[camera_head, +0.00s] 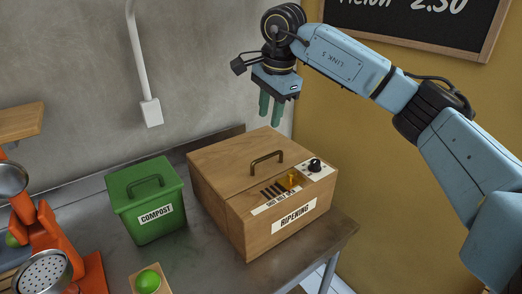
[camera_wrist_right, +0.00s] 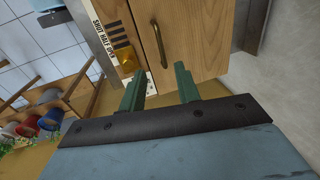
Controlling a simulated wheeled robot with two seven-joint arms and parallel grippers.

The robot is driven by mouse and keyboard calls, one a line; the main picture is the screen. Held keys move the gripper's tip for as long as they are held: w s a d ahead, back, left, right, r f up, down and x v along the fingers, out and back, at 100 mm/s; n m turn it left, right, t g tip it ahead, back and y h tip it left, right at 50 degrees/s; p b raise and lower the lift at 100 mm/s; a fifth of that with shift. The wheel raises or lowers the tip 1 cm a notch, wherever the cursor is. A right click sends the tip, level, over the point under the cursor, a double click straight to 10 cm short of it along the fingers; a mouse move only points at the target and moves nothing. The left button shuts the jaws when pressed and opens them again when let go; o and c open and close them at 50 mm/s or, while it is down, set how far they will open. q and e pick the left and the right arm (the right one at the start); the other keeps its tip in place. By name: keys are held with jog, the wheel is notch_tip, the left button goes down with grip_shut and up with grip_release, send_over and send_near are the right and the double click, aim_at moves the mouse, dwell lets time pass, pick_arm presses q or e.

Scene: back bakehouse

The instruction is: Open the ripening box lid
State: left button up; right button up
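The wooden ripening box (camera_head: 230,205) stands on the metal counter, with a "RIPENING" label on its front. Its lid (camera_head: 225,160) is down and has a bronze bar handle (camera_head: 267,162) on top. My right gripper (camera_head: 271,118) is above the back right of the box, fingers pointing down, apart from the handle. In the right wrist view the green fingers (camera_wrist_right: 160,88) are spread with nothing between them. The handle (camera_wrist_right: 160,46) shows beyond them. My left gripper is not in view.
A green compost bin (camera_head: 148,200) with a handle stands left of the box. An orange juicer (camera_head: 55,240) and a green fruit (camera_head: 148,281) are at the lower left. A black dial (camera_head: 315,165) and amber piece (camera_head: 292,180) sit at the box's right. A chalkboard (camera_head: 420,20) hangs behind my right arm.

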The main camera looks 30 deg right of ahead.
aim_at(263, 159)
jog(key=f, duration=0.4)
jog(key=w+f, duration=0.1)
jog(key=f, duration=0.3)
jog(key=w+f, duration=0.1)
jog(key=f, duration=0.3)
jog(key=shift+w+a+f, duration=0.15)
jog(key=shift+w+f, duration=0.05)
jog(key=shift+f, duration=0.1)
grip_shut()
